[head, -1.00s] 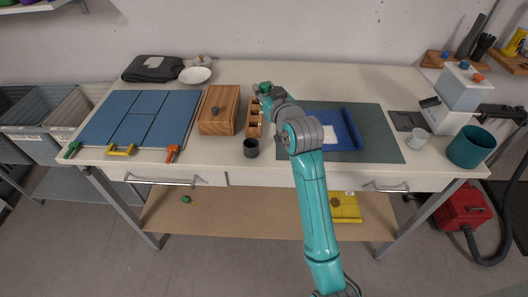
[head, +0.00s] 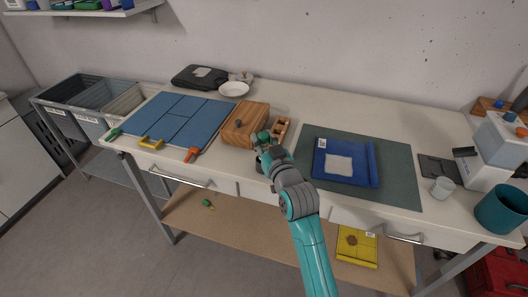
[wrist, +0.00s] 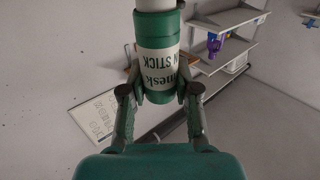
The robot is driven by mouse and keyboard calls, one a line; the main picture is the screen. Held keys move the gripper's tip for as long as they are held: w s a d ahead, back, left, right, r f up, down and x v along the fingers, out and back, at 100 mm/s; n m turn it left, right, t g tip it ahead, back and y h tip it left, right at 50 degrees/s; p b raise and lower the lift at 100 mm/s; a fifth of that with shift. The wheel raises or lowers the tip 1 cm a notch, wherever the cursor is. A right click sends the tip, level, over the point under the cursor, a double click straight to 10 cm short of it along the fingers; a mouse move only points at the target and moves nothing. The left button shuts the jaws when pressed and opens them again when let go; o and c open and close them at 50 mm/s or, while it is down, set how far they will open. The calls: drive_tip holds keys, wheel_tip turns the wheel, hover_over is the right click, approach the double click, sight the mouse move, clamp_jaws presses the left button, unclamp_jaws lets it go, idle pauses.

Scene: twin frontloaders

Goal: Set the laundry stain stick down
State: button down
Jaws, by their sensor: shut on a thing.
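The laundry stain stick (wrist: 158,62) is a green and white cylinder, with its label upside down in the wrist view. Its top runs out of the frame. My gripper (wrist: 159,92) is shut on it, one finger on each side near its green end. In the head view my gripper (head: 265,152) is over the table's front part, beside the wooden box and in front of the small wooden rack (head: 284,128). Only a small green part of the stick (head: 262,136) shows there. I cannot tell whether the stick touches anything below.
The wooden box (head: 238,130) with a dark knob stands left of my gripper. Blue panels (head: 175,122) with clamps lie farther left. A green mat (head: 398,170) with a blue folded item (head: 327,173) lies to the right. The white table (head: 300,105) is clear behind the rack.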

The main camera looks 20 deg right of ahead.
drive_tip(key=shift+f, duration=2)
drive_tip(key=shift+f, duration=0.1)
drive_tip(key=c, duration=0.8)
unclamp_jaws()
drive_tip(key=shift+c, duration=0.2)
drive_tip(key=s, duration=1.2)
drive_tip(key=shift+d, duration=0.3)
